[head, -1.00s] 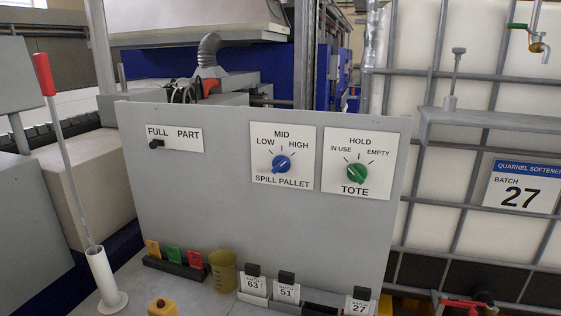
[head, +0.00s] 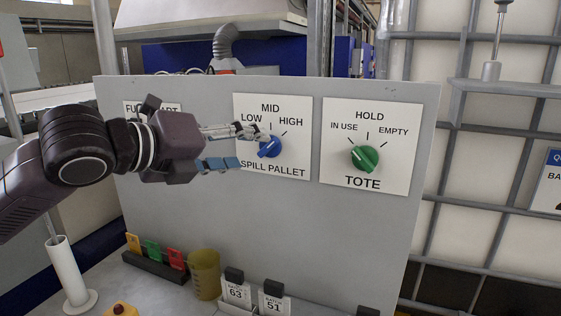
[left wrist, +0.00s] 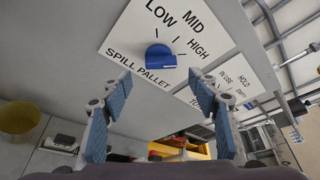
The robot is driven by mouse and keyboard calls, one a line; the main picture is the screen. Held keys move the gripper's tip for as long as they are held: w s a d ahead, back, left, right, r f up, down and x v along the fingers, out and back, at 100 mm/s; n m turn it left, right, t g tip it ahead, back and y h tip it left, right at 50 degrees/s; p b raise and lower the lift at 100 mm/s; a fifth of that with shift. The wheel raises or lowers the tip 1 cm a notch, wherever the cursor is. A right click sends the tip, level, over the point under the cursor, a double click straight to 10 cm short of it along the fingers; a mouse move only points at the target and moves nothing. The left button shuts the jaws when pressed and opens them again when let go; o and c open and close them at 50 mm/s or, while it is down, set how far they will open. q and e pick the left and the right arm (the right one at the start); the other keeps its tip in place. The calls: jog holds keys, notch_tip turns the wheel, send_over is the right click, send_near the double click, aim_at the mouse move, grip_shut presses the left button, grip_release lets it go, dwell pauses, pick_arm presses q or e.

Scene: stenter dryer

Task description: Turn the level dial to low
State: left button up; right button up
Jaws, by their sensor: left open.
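The level dial is the blue SPILL PALLET knob (head: 270,147), on a white plate marked LOW, MID and HIGH on the grey panel. Its white pointer appears turned towards HIGH. My left gripper (head: 250,148) is open at the left of the knob in the head view, one finger overlapping the knob's upper left edge. In the left wrist view the whole knob (left wrist: 160,57) shows ahead of the gripper (left wrist: 163,88), above the gap between the blue-padded fingertips, with nothing held. Contact with the knob is not visible. My right gripper is out of view.
A green TOTE knob (head: 364,158) is right of the blue one. The FULL/PART plate (head: 130,108) is partly behind my left arm. Below are coloured tags (head: 153,250), an olive cup (head: 204,273) and batch cards (head: 237,291). The lower panel is clear.

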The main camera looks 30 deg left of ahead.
aim_at(265, 149)
pick_arm(q)
jog(key=shift+w+d+p, duration=0.3)
jog(key=shift+w+p, duration=0.6)
jog(key=shift+p, duration=0.1)
jog(key=x, duration=0.3)
jog(key=shift+p, duration=0.35)
jog(key=shift+w+f, duration=0.3)
jog(key=shift+w, duration=0.25)
jog(key=shift+c, duration=0.6)
jog(key=c, duration=0.5)
jog(key=shift+c, duration=2.6)
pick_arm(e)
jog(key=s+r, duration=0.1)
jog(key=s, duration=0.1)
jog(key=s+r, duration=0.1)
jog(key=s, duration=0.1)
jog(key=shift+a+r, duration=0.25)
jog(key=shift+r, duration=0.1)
